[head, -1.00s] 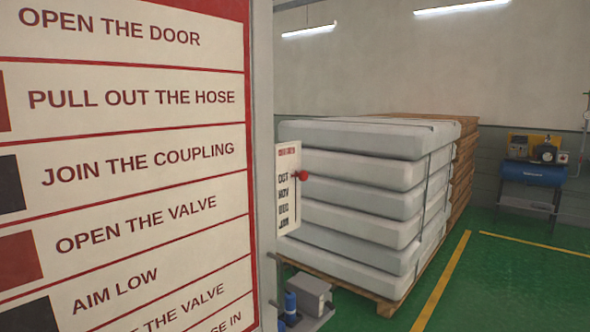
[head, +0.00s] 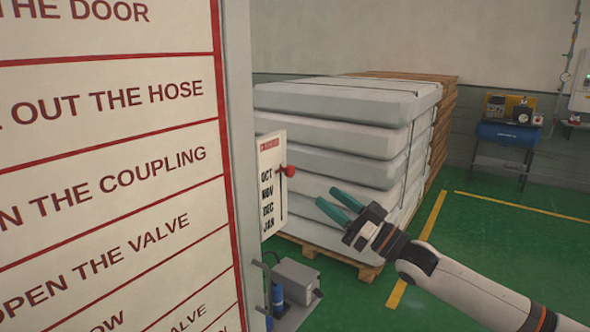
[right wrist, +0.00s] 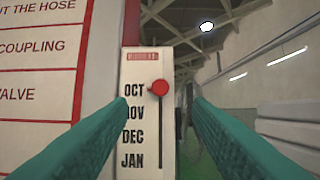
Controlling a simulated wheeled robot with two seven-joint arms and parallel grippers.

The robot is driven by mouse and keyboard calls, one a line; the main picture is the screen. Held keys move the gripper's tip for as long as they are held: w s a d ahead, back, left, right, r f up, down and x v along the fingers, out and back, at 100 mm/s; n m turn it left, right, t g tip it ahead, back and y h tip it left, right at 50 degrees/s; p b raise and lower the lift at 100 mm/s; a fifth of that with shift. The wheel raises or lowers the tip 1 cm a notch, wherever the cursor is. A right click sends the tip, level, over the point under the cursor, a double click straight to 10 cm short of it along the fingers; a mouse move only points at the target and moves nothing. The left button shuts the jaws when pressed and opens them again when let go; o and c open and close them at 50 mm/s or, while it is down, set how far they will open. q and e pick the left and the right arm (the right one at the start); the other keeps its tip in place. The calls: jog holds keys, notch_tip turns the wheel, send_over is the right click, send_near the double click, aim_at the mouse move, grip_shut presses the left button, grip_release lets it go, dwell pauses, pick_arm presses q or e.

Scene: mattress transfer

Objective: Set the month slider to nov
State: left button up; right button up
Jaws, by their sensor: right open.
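The month slider is a white upright panel (head: 270,190) with a red header, listing OCT, NOV, DEC and JAN from top to bottom. Its red knob (head: 290,171) sits at the top of a vertical slot, level with OCT. In the right wrist view the knob (right wrist: 159,88) shows between my fingers, beside OCT. My right gripper (head: 328,198) has green fingers. It is open and empty, apart from the knob, to the lower right of it in the head view. My left gripper is not in view.
A large red-and-white instruction board (head: 110,170) stands close on the left. Wrapped mattresses (head: 345,110) are stacked on a pallet behind the panel. A grey box (head: 297,281) sits low below the panel. Green floor (head: 500,240) is open to the right.

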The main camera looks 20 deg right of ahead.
aim_at(293, 172)
jog(key=p+x, duration=0.2)
jog(key=x, duration=0.6)
jog(key=shift+w+a+p, duration=0.1)
jog(key=shift+w+p, duration=0.1)
jog(key=shift+p, duration=0.2)
jog(key=shift+w+a+r, duration=0.15)
jog(key=shift+w+a, duration=0.3)
jog(key=shift+c, duration=0.3)
grip_shut()
